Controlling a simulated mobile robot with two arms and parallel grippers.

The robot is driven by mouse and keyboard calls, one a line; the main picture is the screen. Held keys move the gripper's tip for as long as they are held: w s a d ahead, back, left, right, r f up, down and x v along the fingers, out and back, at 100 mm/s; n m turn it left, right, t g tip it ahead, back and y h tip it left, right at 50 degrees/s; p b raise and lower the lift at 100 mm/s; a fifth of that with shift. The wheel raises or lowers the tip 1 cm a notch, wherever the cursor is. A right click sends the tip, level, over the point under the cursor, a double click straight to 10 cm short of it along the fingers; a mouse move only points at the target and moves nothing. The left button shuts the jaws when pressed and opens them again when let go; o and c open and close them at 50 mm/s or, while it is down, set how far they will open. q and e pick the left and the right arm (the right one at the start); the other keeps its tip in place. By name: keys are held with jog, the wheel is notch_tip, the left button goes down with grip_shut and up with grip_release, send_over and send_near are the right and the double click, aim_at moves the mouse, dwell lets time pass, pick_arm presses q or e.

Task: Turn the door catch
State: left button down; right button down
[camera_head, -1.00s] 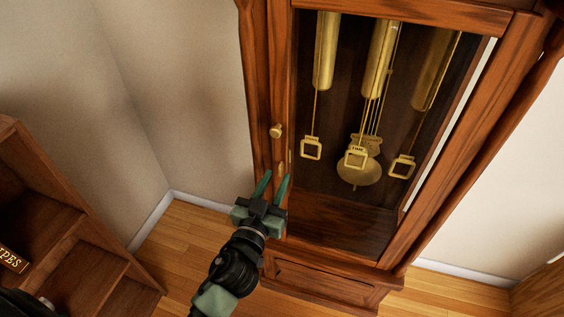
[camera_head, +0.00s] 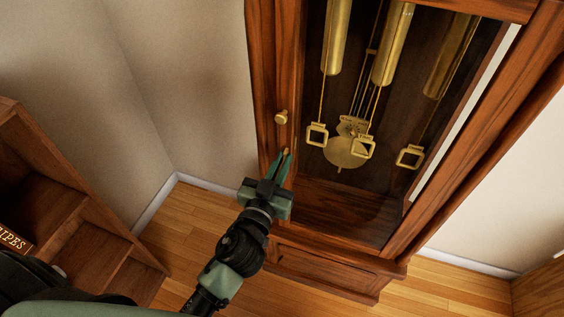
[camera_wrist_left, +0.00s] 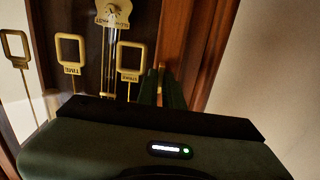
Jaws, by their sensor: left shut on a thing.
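The door catch (camera_head: 287,150) is a small brass piece on the left stile of the tall wooden clock's glazed door (camera_head: 288,75). My left gripper (camera_head: 283,158) is shut on the catch, which shows only as a small bit at the fingertips. In the left wrist view the green fingers (camera_wrist_left: 163,88) reach to the door frame, and the catch is mostly hidden between them. A round brass knob (camera_head: 281,117) sits above the catch on the same stile. My right gripper is not in view.
Behind the door hang brass weights (camera_head: 392,45) and a pendulum (camera_head: 345,152). A low wooden shelf unit (camera_head: 80,215) with a lettered label stands at the left. Wooden floor (camera_head: 180,225) is open between it and the clock.

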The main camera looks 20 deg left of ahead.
pick_arm(q)
jog(key=m, duration=0.5)
jog(key=shift+r+m, duration=0.1)
jog(key=shift+m, duration=0.2)
jog(key=m+p, duration=0.1)
jog(key=m, duration=0.4)
jog(key=m+p, duration=0.1)
jog(key=m, duration=0.6)
dwell(0.6)
jog(key=c, duration=1.6)
grip_release()
jog(key=shift+o, duration=0.2)
jog(key=shift+w, duration=0.15)
